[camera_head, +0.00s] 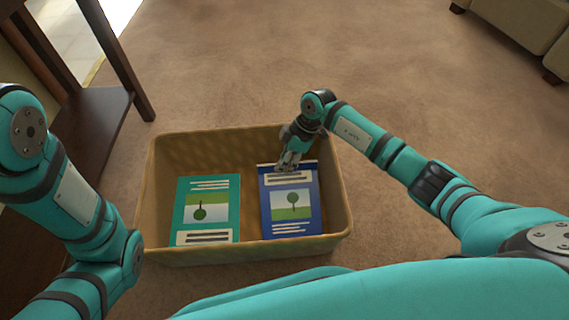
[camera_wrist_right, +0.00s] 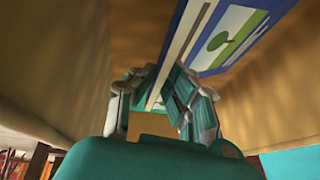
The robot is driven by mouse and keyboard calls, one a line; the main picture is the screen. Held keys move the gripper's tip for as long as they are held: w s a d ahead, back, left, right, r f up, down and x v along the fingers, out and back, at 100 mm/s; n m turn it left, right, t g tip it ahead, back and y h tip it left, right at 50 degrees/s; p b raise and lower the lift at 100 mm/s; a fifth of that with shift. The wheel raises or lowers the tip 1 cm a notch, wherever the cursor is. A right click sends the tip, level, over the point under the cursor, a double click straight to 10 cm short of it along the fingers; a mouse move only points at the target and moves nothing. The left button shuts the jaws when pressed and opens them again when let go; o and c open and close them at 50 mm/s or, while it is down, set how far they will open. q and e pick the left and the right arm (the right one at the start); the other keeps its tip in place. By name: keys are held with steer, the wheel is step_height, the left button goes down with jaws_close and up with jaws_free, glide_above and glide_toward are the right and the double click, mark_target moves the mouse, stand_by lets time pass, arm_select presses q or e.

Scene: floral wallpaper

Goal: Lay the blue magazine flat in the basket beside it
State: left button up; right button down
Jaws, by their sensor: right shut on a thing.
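The blue magazine (camera_head: 291,205), with a tree picture on its cover, is inside the rim of the tan woven basket (camera_head: 245,252), on the right side. Its cover faces up towards my head. My right gripper (camera_head: 287,163) is shut on the magazine's far edge. In the right wrist view the blue magazine (camera_wrist_right: 228,42) runs in between the fingers (camera_wrist_right: 165,98), with basket walls on both sides. I cannot tell whether the magazine rests fully on the basket floor. My left arm shows at the left, but its gripper is out of view.
A teal magazine (camera_head: 208,209) lies in the left half of the basket, beside the blue one with a narrow gap. A dark wooden table (camera_head: 92,130) stands close on the left. A sofa (camera_head: 525,22) is at the far right. The carpet behind the basket is clear.

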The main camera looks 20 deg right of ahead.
steer(key=f+b, duration=0.1)
steer(key=w+f+g+b, duration=0.1)
steer(key=f+b, duration=0.1)
steer(key=shift+w+d+f, duration=0.1)
steer(key=shift+w+f, duration=0.05)
steer(key=shift+f, duration=0.05)
steer(key=f+b, duration=0.1)
steer(key=b, duration=0.1)
steer(key=w+f+g+b, duration=0.1)
steer(key=b, duration=0.1)
steer(key=shift+d+m+g+y, duration=0.15)
steer(key=shift+m+g+y, duration=0.15)
steer(key=shift+s, duration=0.1)
steer(key=c, duration=1.3)
jaws_free()
steer(key=v, duration=1.2)
steer(key=shift+r, duration=0.1)
